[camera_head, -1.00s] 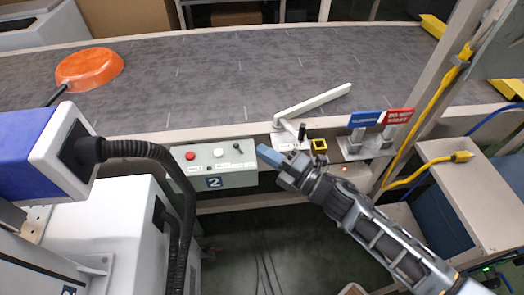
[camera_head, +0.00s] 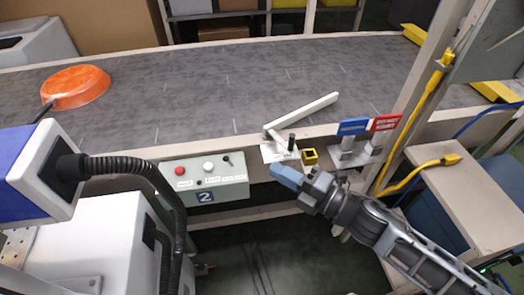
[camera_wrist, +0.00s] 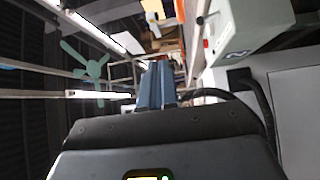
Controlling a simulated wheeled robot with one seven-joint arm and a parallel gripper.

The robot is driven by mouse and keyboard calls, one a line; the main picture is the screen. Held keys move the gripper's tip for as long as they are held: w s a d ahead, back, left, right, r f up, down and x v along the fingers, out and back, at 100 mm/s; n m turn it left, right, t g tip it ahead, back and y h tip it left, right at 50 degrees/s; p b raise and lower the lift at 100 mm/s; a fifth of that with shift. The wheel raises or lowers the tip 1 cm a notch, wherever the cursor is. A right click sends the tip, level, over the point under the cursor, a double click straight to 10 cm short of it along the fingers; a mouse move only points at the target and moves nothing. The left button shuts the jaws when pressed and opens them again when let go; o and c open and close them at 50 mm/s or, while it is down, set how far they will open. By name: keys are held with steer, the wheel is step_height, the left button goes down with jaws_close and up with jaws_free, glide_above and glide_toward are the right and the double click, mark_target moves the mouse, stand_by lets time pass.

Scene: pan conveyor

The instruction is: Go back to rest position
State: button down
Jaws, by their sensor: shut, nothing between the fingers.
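My gripper (camera_head: 279,172) is in the head view, in front of the conveyor's near edge. Its blue-grey fingers are shut with nothing between them. It is just right of the grey control box (camera_head: 204,180) marked 2 and below the white diverter lever (camera_head: 302,115). A small gap shows between the fingertips and the box. In the wrist view the fingers (camera_wrist: 156,82) are together and point away from the camera. An orange pan (camera_head: 77,87) lies on the conveyor (camera_head: 210,85) at the far left, well away from my gripper.
Blue and red signs (camera_head: 369,125) stand on the near edge to the right. A yellow cable (camera_head: 425,100) runs down a post there. A blue and white machine (camera_head: 50,170) with a black hose fills the left. Dark floor is clear below my gripper.

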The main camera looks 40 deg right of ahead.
steer(key=s+a+r+m+g+h, duration=0.1)
steer(key=s+a+r+m, duration=0.1)
steer(key=s+m, duration=0.4)
steer(key=s+a+r+m+g+h, duration=0.1)
steer(key=s+a+r+m+h, duration=0.1)
steer(key=s+m, duration=0.5)
steer(key=s+a+r+m+g+h, duration=0.1)
steer(key=s+a+r+m, duration=0.3)
steer(key=s, duration=0.9)
steer(key=m, duration=0.3)
steer(key=shift+r, duration=0.2)
